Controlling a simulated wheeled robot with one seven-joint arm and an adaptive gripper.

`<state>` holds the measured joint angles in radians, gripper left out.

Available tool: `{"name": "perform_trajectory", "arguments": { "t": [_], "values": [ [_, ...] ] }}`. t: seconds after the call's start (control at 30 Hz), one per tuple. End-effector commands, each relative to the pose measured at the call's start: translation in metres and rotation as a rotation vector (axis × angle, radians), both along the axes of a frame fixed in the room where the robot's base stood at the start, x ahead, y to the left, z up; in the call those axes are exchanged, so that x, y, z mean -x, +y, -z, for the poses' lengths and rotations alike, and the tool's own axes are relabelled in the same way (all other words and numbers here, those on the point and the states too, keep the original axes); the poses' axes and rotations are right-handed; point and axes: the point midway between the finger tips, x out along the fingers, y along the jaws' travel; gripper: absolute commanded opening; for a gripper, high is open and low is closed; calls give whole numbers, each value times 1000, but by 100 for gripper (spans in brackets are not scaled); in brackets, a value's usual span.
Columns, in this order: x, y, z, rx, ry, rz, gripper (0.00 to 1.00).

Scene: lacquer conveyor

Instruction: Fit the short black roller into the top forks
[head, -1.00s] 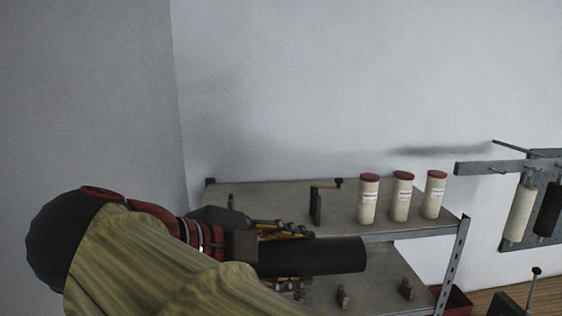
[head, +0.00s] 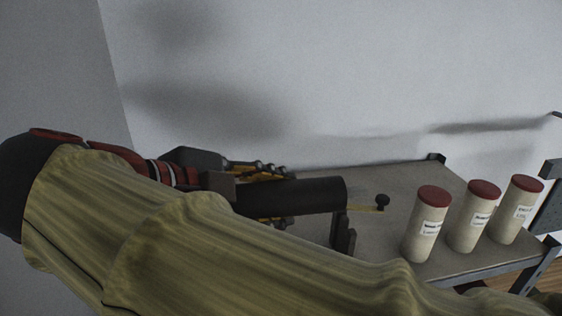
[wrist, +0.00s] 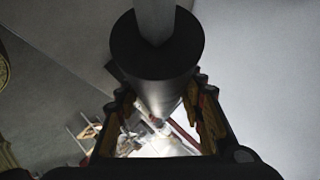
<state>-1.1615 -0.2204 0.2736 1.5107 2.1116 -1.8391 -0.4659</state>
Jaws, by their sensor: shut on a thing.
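The short black roller (head: 300,196) lies roughly level in the head view, held by my gripper (head: 276,194). Its right end is free and stands out past the fingers. In the wrist view the roller (wrist: 155,62) runs between the two fingers (wrist: 160,118), with a pale shaft at its near end. A dark upright fork (head: 343,236) stands on the top shelf, just below and right of the roller's free end. A yellow lever with a black knob (head: 381,202) is beside it. Whether roller and fork touch cannot be told. Any other fork is hidden by my arm.
The top shelf (head: 395,180) is grey with a metal frame. Three cream canisters with red lids (head: 428,225) (head: 473,217) (head: 517,210) stand at its right. A pale wall is behind. My sleeved arm covers the shelf's front left.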

Motion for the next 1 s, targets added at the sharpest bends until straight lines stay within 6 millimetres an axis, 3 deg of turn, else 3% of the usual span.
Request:
{"name": "perform_trajectory", "arguments": {
  "t": [0.57,1.0],
  "values": [
    [1,2,-2,-1,2,-11,0],
    [1,2,33,-2,1,-12,0]
  ]
}}
